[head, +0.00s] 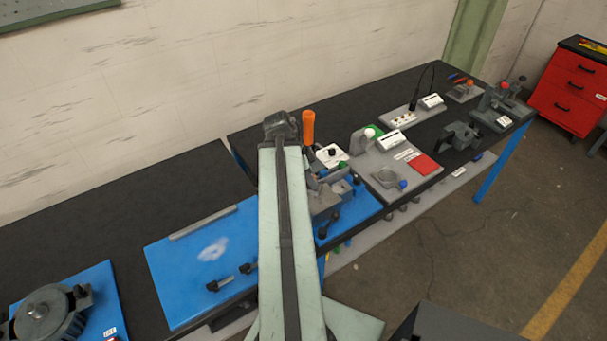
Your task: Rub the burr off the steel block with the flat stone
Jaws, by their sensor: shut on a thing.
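My pale green arm rises through the middle of the head view and hides part of the bench behind it. My gripper does not show; the arm's upper end covers the area where it could be. A grey metal fixture (322,201), like a small vice, stands on the blue board just right of the arm and is partly covered by it. I cannot make out the steel block, its burr or the flat stone for certain; they may be among the grey parts there or hidden behind the arm.
Left of the arm, a blue board (165,285) carries a whitish smear, a grey strip and two black knobs. A round dark device (45,318) stands at lower left. An orange handle (308,128) stands upright. Grey plates with parts, including a red pad (423,164), lie right.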

